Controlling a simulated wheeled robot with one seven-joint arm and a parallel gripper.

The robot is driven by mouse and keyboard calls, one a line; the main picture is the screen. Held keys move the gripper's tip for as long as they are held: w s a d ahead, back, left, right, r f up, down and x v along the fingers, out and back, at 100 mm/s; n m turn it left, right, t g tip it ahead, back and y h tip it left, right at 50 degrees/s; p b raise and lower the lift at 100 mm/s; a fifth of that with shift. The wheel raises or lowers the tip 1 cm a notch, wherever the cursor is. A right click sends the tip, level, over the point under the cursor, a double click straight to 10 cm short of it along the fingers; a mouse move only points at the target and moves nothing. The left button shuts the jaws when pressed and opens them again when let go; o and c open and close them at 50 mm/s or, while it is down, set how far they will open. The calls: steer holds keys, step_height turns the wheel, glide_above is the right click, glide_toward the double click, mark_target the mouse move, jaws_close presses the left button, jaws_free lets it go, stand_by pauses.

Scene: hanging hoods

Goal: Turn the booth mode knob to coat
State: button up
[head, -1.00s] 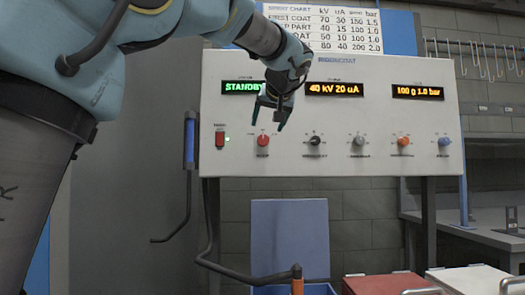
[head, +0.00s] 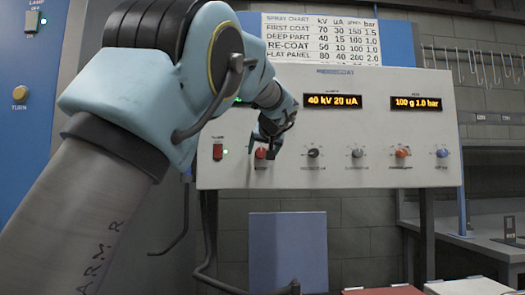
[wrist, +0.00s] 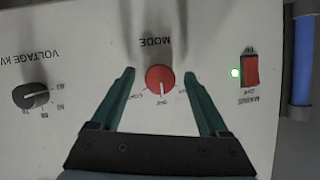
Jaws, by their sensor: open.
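The red booth mode knob (wrist: 160,77) is on the pale panel, under the upside-down word MODE in the wrist view. Its white pointer line points down in that picture, at the middle label; a label that looks like COAT is to the lower left. My gripper (wrist: 158,84) is open, its green fingers on either side of the knob with gaps to both. I cannot tell how deep the fingertips reach. In the head view the red knob (head: 260,154) is partly behind my gripper (head: 266,146). My arm hides most of the panel's left display.
The red rocker switch (head: 217,151) with a green lamp is left of the knob. The black voltage knob (head: 313,153) is to its right, followed by grey, orange and blue knobs. Displays read 40 kV 20 uA (head: 334,101) and 100 g 1.0 bar (head: 416,103).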

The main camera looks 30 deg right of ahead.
jaws_close()
stand_by(0.6)
